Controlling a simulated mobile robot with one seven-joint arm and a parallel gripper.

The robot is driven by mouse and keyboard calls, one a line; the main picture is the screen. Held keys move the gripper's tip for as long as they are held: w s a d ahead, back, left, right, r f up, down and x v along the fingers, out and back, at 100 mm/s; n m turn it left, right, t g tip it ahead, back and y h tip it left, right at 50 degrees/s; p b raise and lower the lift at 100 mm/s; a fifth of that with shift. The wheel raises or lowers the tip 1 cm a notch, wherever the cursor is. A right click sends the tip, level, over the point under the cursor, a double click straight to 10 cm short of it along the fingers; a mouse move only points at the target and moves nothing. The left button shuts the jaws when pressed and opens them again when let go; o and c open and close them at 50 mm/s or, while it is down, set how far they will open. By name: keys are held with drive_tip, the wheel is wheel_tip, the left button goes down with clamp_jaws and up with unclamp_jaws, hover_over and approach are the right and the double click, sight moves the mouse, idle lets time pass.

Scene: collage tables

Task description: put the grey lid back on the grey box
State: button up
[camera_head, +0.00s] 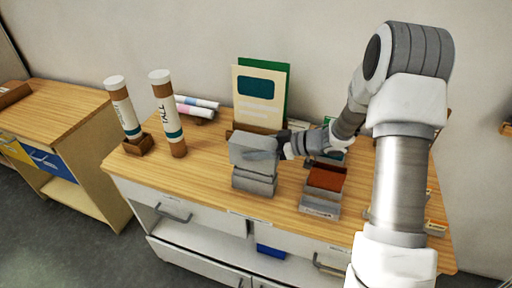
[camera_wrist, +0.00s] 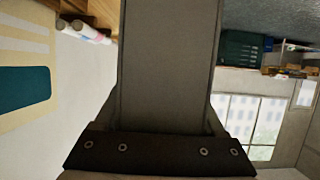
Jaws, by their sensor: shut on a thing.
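The grey lid (camera_head: 246,143) is in my gripper (camera_head: 270,154), near the middle of the table in the head view. The grey box (camera_head: 254,184) stands on the table directly below the lid. The lid appears tilted over the box; I cannot tell whether they touch. My gripper reaches in from the right and is shut on the lid. In the wrist view a broad grey surface, likely the lid (camera_wrist: 168,65), fills the middle and hides the box.
The wooden table (camera_head: 205,180) also holds two upright tubes (camera_head: 168,115) (camera_head: 122,105) at left. Behind the lid stand a cream and green folder (camera_head: 258,92) and rolled papers (camera_head: 197,103). A grey box with a rust-brown top (camera_head: 325,180) is close on the right. The front left tabletop is clear.

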drive_tip(key=shift+f, duration=0.1)
wheel_tip(320, 180, down, 4)
drive_tip(key=shift+f+b, duration=0.2)
drive_tip(key=shift+b, duration=1.05)
drive_tip(key=o, duration=1.3)
drive_tip(key=v, duration=1.7)
drive_tip(key=shift+s+d, duration=0.15)
drive_tip(key=shift+d, duration=0.05)
